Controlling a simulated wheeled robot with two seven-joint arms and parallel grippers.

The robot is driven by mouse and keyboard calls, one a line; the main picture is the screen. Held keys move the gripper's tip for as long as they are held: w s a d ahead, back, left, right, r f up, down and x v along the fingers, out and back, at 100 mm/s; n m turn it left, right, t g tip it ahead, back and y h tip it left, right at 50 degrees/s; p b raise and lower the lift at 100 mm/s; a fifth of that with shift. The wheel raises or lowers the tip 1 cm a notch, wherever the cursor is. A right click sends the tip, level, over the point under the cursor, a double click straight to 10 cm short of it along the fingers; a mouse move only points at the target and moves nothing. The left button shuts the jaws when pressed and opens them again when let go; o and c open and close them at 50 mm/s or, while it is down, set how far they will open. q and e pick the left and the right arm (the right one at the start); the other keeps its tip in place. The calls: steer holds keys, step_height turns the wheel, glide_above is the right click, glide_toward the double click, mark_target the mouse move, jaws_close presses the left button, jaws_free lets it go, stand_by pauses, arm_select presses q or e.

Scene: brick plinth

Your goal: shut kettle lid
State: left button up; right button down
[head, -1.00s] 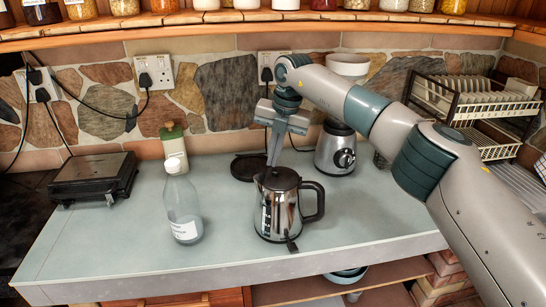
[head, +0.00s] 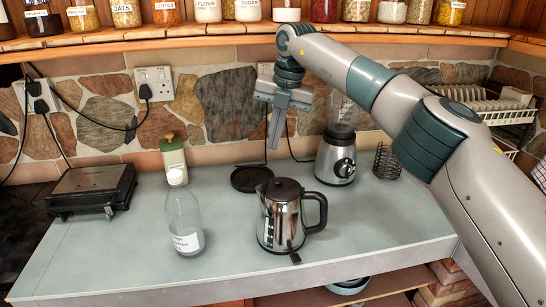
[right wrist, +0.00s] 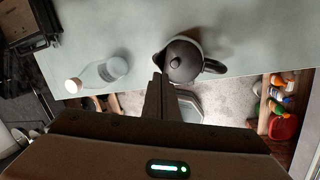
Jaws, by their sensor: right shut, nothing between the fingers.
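The kettle (head: 268,225), shiny steel with a black handle on its right, stands upright on the counter. Its dark lid (head: 284,187) lies flat across the top and looks shut. The right wrist view shows the lid (right wrist: 184,61) from above, covering the kettle's mouth. My right gripper (head: 274,146) is above and behind the kettle, apart from the lid, fingers together and empty. Its fingers (right wrist: 157,82) also show in the right wrist view. My left gripper is out of view.
A bottle (head: 184,220) stands left of the kettle, with a green-topped container (head: 172,155) behind it. A round black base (head: 250,180) lies behind the kettle. A blender (head: 336,160) and a wire holder (head: 387,162) stand back right. The front-left counter is clear.

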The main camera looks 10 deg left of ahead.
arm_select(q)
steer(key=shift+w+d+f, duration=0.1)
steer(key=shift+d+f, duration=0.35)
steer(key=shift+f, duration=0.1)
arm_select(e)
steer(key=v, duration=0.3)
steer(key=a+v, duration=0.1)
steer(key=v, duration=0.1)
steer(key=shift+r, duration=0.15)
steer(key=shift+a, duration=0.1)
